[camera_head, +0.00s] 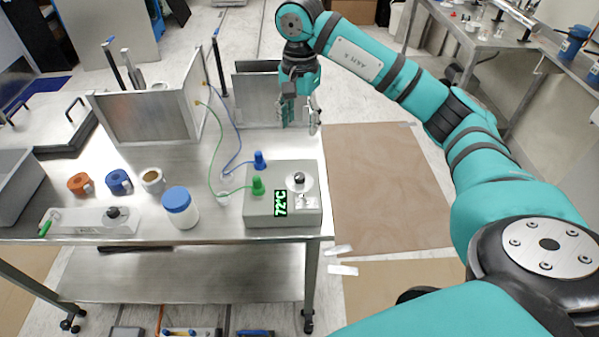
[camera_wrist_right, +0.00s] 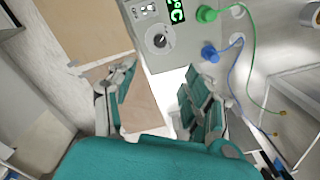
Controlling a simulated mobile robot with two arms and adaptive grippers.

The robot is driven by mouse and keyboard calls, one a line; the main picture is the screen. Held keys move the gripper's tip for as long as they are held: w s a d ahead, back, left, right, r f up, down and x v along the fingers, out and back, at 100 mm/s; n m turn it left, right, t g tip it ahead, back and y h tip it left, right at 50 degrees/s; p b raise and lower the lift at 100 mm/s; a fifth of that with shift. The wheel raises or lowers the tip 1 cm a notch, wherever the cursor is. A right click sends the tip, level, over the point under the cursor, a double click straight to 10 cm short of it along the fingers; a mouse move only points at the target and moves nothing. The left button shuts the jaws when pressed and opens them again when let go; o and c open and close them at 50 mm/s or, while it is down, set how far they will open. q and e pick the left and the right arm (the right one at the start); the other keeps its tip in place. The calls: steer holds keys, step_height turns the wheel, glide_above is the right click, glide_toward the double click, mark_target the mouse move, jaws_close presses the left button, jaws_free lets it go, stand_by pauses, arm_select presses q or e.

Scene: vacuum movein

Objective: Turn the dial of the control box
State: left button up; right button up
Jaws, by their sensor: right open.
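The control box (camera_head: 262,207) is a grey box at the right front of the metal table, with a green display reading 72°C. Its black dial (camera_head: 299,180) sits on a pale round plate on the top right. In the right wrist view the dial (camera_wrist_right: 161,41) shows above the fingers, on the grey box (camera_wrist_right: 187,50). My right gripper (camera_head: 300,128) is open and empty, pointing down behind the box near the table's back right edge, apart from the dial. It also shows in the right wrist view (camera_wrist_right: 158,92). My left gripper is not in view.
Green (camera_head: 257,186) and blue (camera_head: 260,161) plugs with cables stand beside the dial. A blue-lidded white jar (camera_head: 180,207), tape rolls (camera_head: 118,181) and a white strip with a black knob (camera_head: 80,221) lie left. A metal panel box (camera_head: 150,117) stands at the back.

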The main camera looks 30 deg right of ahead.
mark_target(300, 176)
step_height(300, 176, down, 16)
steer(key=p, duration=0.4)
steer(key=shift+a+r, duration=0.1)
steer(key=shift+r, duration=0.1)
steer(key=shift+f+p, duration=0.3)
steer(key=shift+f, duration=0.55)
steer(key=shift+c, duration=0.2)
